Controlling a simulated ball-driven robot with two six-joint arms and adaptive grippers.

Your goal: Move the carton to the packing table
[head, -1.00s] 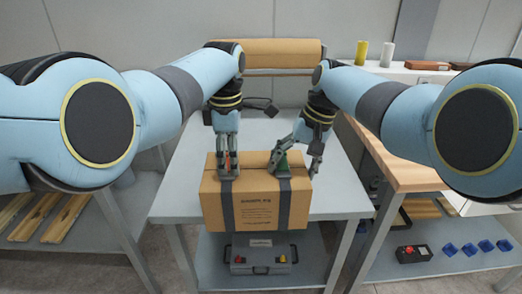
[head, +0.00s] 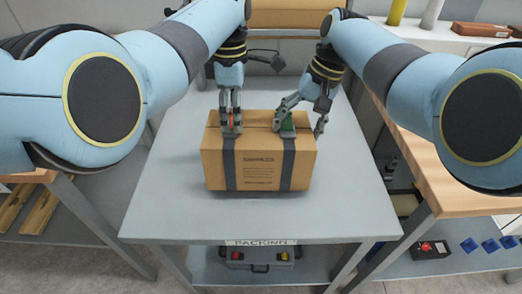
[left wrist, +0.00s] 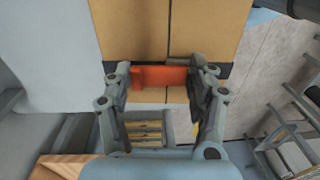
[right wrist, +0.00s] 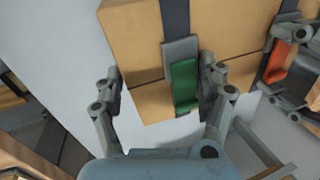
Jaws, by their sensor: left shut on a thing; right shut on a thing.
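The brown cardboard carton (head: 258,165), with two dark straps and printed text, is upright over the grey packing table (head: 170,205). I cannot tell whether its underside touches the tabletop. My left gripper (head: 231,128) is shut on the carton's orange handle, which shows between its fingers in the left wrist view (left wrist: 160,76). My right gripper (head: 300,122) is shut on the green handle (head: 287,123), which also shows in the right wrist view (right wrist: 183,84). The carton's far side is hidden in the head view.
A label reading PACKING (head: 261,243) is on the table's front edge. A grey toolbox (head: 260,257) sits on its lower shelf. A wooden-topped bench (head: 440,185) stands close on the right. The tabletop around the carton looks clear.

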